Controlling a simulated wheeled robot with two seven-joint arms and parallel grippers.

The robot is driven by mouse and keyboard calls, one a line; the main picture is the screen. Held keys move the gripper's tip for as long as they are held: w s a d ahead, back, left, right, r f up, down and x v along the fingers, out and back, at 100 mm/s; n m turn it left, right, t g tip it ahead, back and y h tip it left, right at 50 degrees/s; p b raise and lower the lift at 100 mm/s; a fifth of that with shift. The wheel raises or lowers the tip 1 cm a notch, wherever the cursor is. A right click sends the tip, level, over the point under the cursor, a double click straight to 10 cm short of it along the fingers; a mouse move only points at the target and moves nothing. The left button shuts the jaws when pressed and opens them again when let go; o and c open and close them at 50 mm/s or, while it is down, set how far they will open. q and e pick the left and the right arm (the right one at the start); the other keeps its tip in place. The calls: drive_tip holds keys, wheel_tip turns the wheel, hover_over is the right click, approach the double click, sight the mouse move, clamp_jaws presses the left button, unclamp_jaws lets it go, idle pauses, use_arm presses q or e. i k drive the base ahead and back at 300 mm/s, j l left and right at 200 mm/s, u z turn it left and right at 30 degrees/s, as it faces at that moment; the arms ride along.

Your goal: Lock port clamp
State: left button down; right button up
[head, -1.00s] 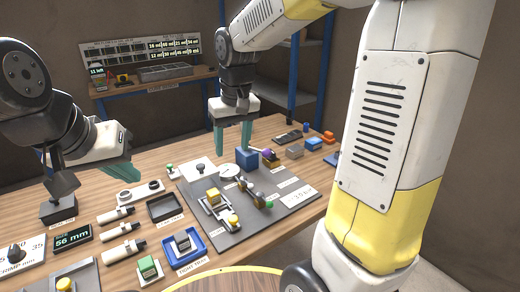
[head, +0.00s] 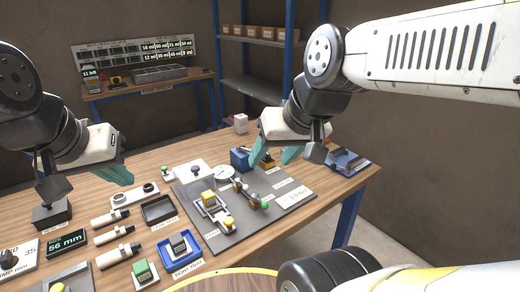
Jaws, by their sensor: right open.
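A dark grey mat (head: 283,212) on the table carries a metal fixture with a yellow block (head: 208,197) and a yellow knob (head: 229,223). To its right is a small pipe-like assembly of dark and brass parts (head: 246,192) with a green end. I cannot tell which part is the port clamp; the labels are too small to read. My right gripper (head: 274,156) is open and empty, tilted, above the mat's far side near a blue block (head: 240,158). My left gripper (head: 117,174) hangs above the table's left side; its finger gap is not clear.
A round gauge (head: 224,172) lies on the mat's far part. A blue tray (head: 165,257), a black tray (head: 159,209) and several white cylinders (head: 112,234) lie left of the mat. A grey shelf (head: 252,88) and back bench (head: 112,88) stand behind.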

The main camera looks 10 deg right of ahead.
sight(226, 222)
drive_tip(key=k+j+z, duration=0.15)
drive_tip(key=k+z, duration=0.15)
drive_tip(key=z, duration=0.2)
drive_tip(key=k+z, duration=0.45)
drive_tip(key=i, duration=0.1)
